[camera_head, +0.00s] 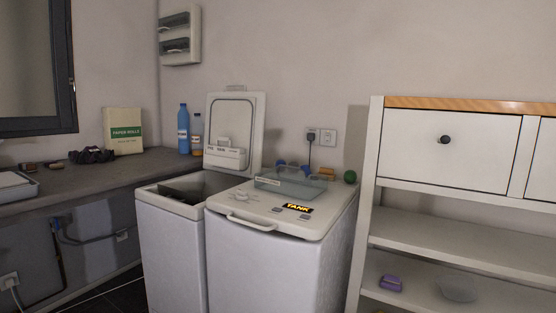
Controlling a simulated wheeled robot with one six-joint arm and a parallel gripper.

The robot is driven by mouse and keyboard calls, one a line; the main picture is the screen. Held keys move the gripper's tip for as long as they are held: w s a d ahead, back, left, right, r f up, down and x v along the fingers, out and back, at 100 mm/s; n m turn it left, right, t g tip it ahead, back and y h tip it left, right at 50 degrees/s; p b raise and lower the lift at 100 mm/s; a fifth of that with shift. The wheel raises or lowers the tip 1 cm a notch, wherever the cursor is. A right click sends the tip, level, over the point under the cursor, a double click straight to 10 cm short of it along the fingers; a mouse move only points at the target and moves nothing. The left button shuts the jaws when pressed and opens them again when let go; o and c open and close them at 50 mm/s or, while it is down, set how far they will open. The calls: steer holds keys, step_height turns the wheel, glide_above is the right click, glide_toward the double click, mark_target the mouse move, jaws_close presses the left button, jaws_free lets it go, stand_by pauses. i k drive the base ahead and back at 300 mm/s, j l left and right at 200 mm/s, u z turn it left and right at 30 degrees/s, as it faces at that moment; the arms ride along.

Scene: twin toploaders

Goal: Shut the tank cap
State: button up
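Two white toploaders stand side by side in the middle of the view. The left toploader (170,255) is open at the top. Its lid (250,108) stands upright against the wall, and a dark opening (190,188) shows below it. My gripper is not in view.
A clear tray (290,182) sits on the right toploader's top, with small coloured balls and a sponge behind it. A grey counter (90,180) with bottles and a paper-rolls pack is at left. A white shelf unit (450,225) stands close at right.

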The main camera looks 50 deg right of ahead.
mark_target(306, 168)
steer(key=i+u, duration=0.1)
steer(key=i, duration=1.4)
steer(key=i+z, duration=0.55)
steer(key=z, duration=0.15)
steer(key=i+z, duration=0.6)
steer(key=z, duration=0.15)
steer(key=i+z, duration=0.5)
steer(key=z, duration=0.2)
